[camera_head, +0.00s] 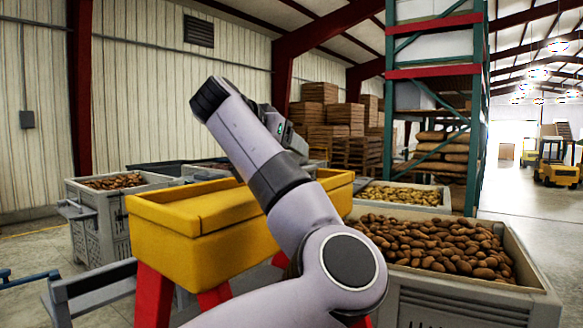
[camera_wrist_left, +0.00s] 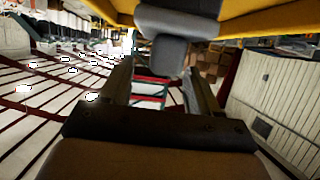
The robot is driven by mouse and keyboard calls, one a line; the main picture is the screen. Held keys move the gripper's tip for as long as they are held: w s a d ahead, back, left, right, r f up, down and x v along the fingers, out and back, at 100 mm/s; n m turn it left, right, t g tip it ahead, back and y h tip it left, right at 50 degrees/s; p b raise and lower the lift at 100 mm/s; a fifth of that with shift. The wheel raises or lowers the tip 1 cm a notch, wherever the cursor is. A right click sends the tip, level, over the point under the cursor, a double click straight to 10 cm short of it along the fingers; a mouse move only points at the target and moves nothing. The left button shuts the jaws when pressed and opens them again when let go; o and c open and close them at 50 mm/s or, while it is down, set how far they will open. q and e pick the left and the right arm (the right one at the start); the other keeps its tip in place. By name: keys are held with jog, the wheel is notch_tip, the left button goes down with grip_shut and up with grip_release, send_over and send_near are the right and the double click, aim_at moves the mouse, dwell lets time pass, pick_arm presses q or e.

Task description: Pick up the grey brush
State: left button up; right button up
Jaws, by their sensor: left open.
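A grey brush (camera_wrist_left: 178,22), a blocky grey piece with a narrower rounded end, shows at the top of the left wrist view against a yellow surface. My left gripper (camera_wrist_left: 158,75) is open, its two dark fingers spread apart. The brush's narrower end shows between the fingertips in that picture. Nothing shows gripped, and I cannot tell whether the fingers touch the brush. In the head view my left arm crosses the middle and hides the fingertips and the brush. My right gripper is in neither view.
A yellow trough (camera_head: 172,220) on red legs stands behind my arm. A grey crate of potatoes (camera_head: 545,310) is at the front right, another crate (camera_head: 82,215) at the left. Racking (camera_head: 478,120) stands behind. The floor toward the forklift (camera_head: 557,165) is clear.

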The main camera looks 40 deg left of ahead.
pick_arm(q)
jog(key=x, duration=0.3)
jog(key=shift+w+a+f+p, duration=0.1)
jog(key=shift+w+f+p, duration=0.1)
jog(key=shift+p, duration=0.2)
jog(key=shift+s, duration=0.1)
jog(key=shift+c, duration=0.3)
grip_shut()
jog(key=shift+r, duration=0.15)
notch_tip(320, 180, up, 20)
jog(key=p, duration=0.1)
jog(key=shift+f, duration=0.2)
